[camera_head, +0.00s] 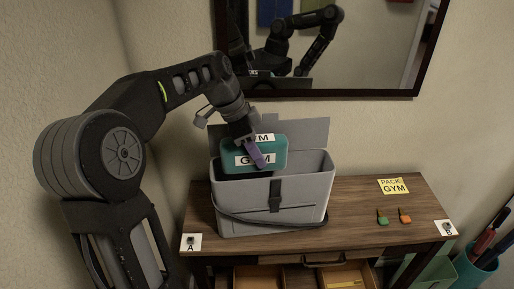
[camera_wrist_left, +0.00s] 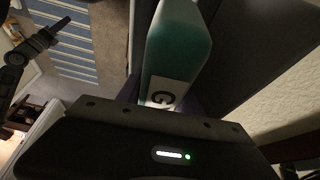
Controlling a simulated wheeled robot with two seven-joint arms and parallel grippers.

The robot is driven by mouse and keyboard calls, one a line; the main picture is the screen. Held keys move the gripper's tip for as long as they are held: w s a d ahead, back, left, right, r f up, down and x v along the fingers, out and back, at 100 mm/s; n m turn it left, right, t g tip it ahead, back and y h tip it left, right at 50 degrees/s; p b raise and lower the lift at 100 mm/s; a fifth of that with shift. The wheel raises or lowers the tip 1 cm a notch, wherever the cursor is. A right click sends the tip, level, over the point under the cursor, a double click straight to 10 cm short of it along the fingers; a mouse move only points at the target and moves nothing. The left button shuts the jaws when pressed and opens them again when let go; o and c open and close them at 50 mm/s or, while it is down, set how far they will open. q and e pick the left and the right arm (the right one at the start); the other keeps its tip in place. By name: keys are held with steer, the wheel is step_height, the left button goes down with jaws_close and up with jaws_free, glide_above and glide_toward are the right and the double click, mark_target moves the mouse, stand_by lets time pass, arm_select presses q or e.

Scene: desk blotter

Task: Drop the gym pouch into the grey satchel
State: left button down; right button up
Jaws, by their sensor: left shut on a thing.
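The gym pouch (camera_head: 275,155) is teal with white labels, one of which reads GYM. My left gripper (camera_head: 258,156) is shut on the pouch and holds it over the open mouth of the grey satchel (camera_head: 246,205). The pouch also shows in the left wrist view (camera_wrist_left: 178,50), close in front of the gripper, with a letter G on its label. The satchel stands upright on the wooden desk with its lid raised at the back. I cannot tell whether the pouch's lower edge is below the rim.
The desk (camera_head: 355,220) has a yellow note reading PACK GYM (camera_head: 394,186), a green tag (camera_head: 382,218), an orange tag (camera_head: 405,216) and white cards marked A (camera_head: 191,242) and B (camera_head: 447,228). A mirror (camera_head: 360,50) hangs behind. An open drawer (camera_head: 262,277) is below.

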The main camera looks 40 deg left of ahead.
mark_target(262, 138)
arm_select(q)
steer(key=shift+f, duration=0.7)
steer(key=shift+s+f+b, duration=0.1)
steer(key=shift+f+b, duration=0.05)
steer(key=shift+b, duration=0.2)
steer(key=shift+s+d+f, duration=0.1)
steer(key=shift+f, duration=0.05)
steer(key=c, duration=0.7)
jaws_free()
steer(key=shift+s+f, duration=0.1)
steer(key=shift+w+r+p, duration=0.2)
steer(key=shift+r+p, duration=0.55)
steer(key=shift+r, duration=0.25)
step_height(262, 138, up, 7)
steer(key=p, duration=0.4)
steer(key=shift+w+p, duration=0.1)
steer(key=shift+p, duration=0.25)
steer(key=shift+r, duration=2.75)
